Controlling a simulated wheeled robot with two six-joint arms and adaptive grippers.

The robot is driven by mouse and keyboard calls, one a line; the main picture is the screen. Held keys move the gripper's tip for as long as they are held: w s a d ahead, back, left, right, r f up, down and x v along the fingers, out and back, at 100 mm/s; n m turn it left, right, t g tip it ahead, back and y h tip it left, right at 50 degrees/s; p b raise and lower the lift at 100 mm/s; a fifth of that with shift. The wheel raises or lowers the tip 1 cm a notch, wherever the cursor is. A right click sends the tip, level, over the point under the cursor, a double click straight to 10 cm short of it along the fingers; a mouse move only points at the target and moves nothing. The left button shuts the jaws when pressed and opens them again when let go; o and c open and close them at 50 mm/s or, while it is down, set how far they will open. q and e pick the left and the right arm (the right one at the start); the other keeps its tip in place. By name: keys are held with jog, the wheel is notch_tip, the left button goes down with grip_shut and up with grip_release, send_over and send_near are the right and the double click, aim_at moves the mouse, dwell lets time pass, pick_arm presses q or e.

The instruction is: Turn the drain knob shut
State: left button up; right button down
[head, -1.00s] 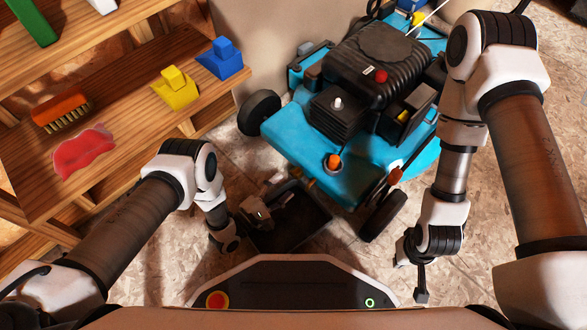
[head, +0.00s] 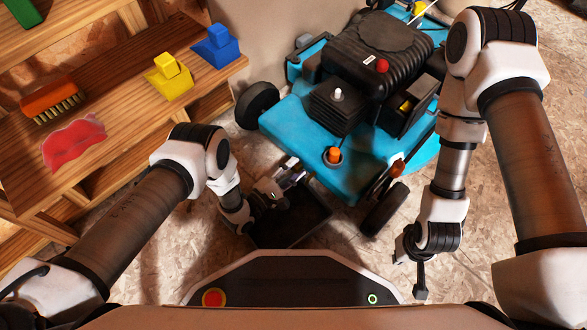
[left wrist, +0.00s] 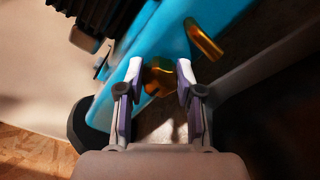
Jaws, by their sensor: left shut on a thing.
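A turquoise mower (head: 290,130) stands at the centre right of the head view. In the left wrist view, the brass drain knob (left wrist: 158,78) sits on the mower's turquoise side, between the fingertips of my left gripper (left wrist: 158,72). The left gripper is shut on the knob. A brass spout (left wrist: 204,38) sticks out above and to the right of it. In the head view my left gripper (head: 288,172) reaches the mower's near left edge and hides the knob. My right gripper (head: 421,280) hangs to the right of the mower, apart from it; its opening is unclear.
A dark tray (head: 305,228) lies on the floor below the left gripper. A wooden shelf (head: 110,110) at left holds a brush (head: 52,98), a red cloth (head: 72,142), a yellow block (head: 168,78) and a blue block (head: 217,48). Mower wheels flank the near edge.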

pick_arm(q)
jog(key=shift+m, duration=0.4)
jog(key=m, duration=0.3)
jog(key=shift+p, duration=0.4)
jog(key=m, duration=0.5)
jog(key=shift+d+f+p, duration=0.1)
jog(key=shift+f+p, duration=0.1)
jog(key=shift+p, duration=0.1)
jog(key=m, duration=0.4)
jog(key=shift+f+m, duration=0.1)
jog(key=shift+m, duration=0.2)
jog(key=shift+f+m+p, duration=0.1)
jog(key=shift+m+p, duration=0.35)
jog(key=shift+m, duration=1.85)
jog(key=o, duration=1.2)
jog(key=shift+c, duration=0.2)
jog(key=shift+a, duration=0.2)
